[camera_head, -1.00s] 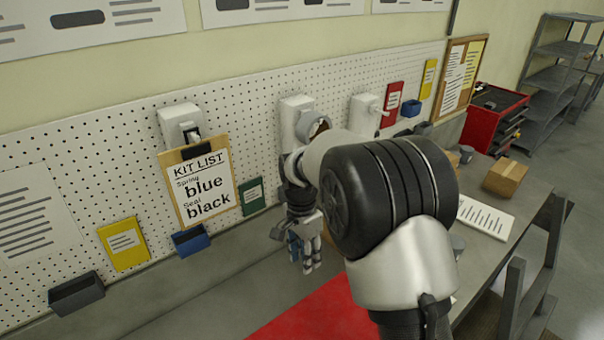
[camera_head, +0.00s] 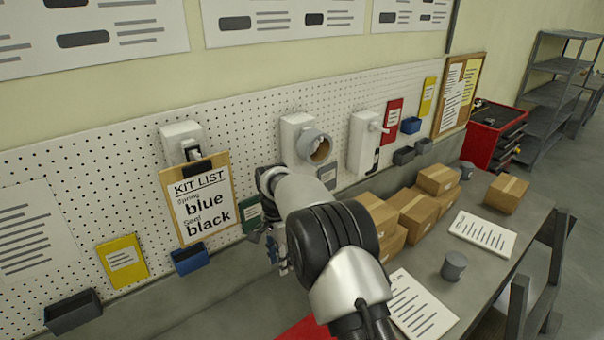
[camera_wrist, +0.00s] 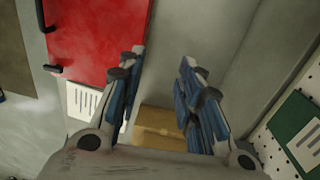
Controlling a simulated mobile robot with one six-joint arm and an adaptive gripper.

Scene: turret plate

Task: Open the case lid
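A flat red panel with black fittings along its left edge, which looks like the closed case lid (camera_wrist: 92,42), lies at the upper left of the wrist view. In the head view only a small red part of it (camera_head: 308,329) shows at the bottom, mostly hidden by my arm. My gripper (camera_wrist: 163,62) is open, its blue-grey fingers apart with nothing between their tips. The left finger overlaps the panel's right edge in the picture; I cannot tell whether they touch. In the head view my gripper (camera_head: 279,257) is partly hidden behind my arm, near the pegboard.
The pegboard (camera_head: 100,165) carries white dispensers (camera_head: 362,142), a kit list clipboard (camera_head: 200,200) and small bins (camera_head: 190,260). Several cardboard boxes (camera_head: 412,212), papers (camera_head: 420,305) and a grey cup (camera_head: 454,265) occupy the bench at right. Bare grey bench lies at left.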

